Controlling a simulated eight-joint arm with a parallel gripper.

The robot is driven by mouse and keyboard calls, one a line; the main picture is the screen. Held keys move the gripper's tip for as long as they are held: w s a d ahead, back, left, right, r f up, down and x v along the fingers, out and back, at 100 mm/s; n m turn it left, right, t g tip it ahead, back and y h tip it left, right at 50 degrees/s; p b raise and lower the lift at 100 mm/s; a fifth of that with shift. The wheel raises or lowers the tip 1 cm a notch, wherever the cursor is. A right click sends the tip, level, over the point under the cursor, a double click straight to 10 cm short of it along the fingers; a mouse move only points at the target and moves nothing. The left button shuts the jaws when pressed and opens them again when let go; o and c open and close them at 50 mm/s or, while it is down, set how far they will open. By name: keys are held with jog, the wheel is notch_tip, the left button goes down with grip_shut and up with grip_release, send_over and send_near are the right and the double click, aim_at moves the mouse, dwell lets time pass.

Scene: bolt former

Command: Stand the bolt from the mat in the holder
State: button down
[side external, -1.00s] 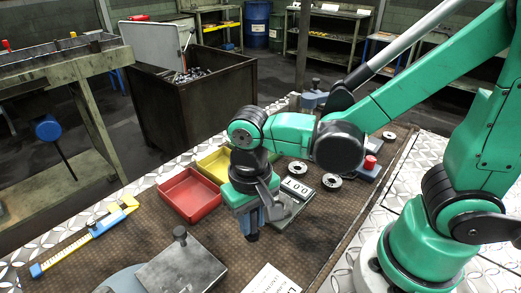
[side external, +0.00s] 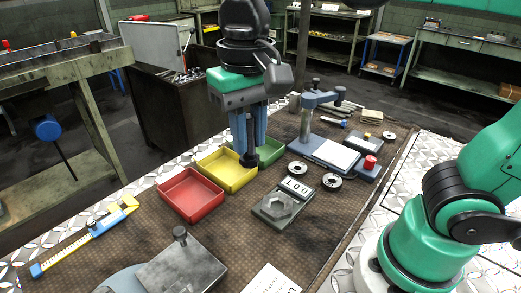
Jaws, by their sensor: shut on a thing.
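My gripper (side external: 249,146) points straight down with its blue-grey fingers shut on a dark bolt. Only the dark rounded lower end of the bolt (side external: 249,161) shows below the fingertips; the rest is hidden between them. In the picture it appears in front of the border between the yellow tray and the green tray; its exact height above the mat is hard to tell. The brown mat (side external: 225,235) covers the bench top. A grey metal block (side external: 182,268) with a dark round-headed piece standing upright (side external: 180,235) is at the front; I cannot tell whether it is the holder.
A red tray (side external: 190,195), yellow tray (side external: 226,173) and green tray (side external: 272,153) stand in a row. A display device (side external: 283,204), two metal rings (side external: 332,183) and a blue post stand (side external: 308,120) are to the right. A yellow-blue caliper (side external: 85,237) lies left.

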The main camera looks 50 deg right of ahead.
jog(key=w+d+f, duration=0.2)
jog(key=d+f, duration=0.3)
jog(key=f, duration=0.1)
send_near(277, 208)
jog(key=shift+f+n, duration=0.3)
jog(key=shift+f, duration=1.45)
jog(key=shift+f, duration=0.8)
jog(key=c, duration=0.7)
grip_release()
jog(key=shift+o, duration=0.2)
jog(key=shift+r, duration=0.1)
notch_tip(277, 208, up, 10)
jog(key=w+d+n+t, duration=0.1)
jog(key=n+t, duration=0.1)
jog(key=t, duration=0.5)
jog(key=shift+w+f, duration=0.2)
jog(key=shift+w, duration=0.15)
